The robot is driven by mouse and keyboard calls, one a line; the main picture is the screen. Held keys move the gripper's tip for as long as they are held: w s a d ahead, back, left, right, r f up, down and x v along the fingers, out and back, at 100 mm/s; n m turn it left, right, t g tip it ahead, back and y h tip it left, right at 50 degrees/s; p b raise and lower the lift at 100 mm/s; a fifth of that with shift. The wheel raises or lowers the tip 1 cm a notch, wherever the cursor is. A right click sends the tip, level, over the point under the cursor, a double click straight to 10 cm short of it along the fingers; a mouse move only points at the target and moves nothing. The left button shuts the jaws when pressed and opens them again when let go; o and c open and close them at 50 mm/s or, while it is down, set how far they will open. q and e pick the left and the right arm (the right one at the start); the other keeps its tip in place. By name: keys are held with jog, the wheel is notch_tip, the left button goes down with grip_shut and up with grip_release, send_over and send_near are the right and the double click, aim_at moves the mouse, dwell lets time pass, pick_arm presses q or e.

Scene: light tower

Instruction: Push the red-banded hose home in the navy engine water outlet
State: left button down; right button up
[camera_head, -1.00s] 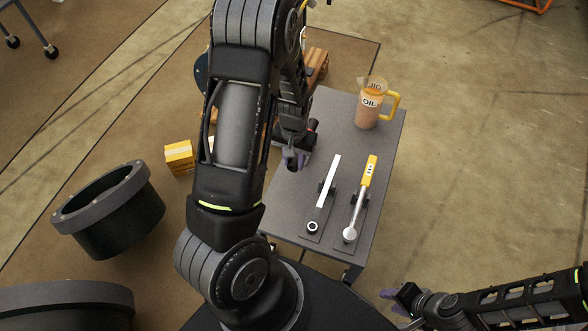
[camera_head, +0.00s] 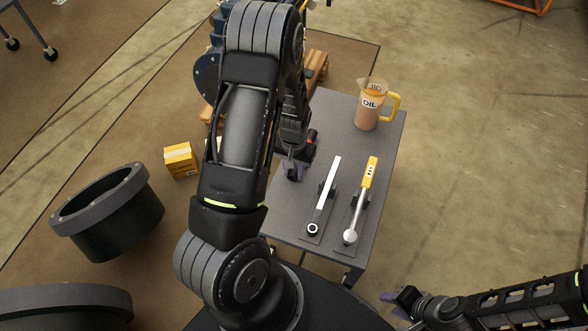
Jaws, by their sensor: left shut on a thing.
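The grey table (camera_head: 385,150) bears an oil jug (camera_head: 367,110) with a yellow handle, a white-handled tool (camera_head: 325,195) and a yellow-handled tool (camera_head: 365,185). Left are a yellow box (camera_head: 180,160) and a black flanged tub (camera_head: 110,225). A wooden pallet (camera_head: 316,68) lies behind.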

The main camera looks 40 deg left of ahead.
pick_arm(q)
jog(key=c, duration=1.1)
grip_release()
jog(key=shift+f, duration=0.1)
notch_tip(320, 180, up, 8)
jog(key=shift+a+f+p, duration=0.1)
jog(key=shift+p, duration=0.9)
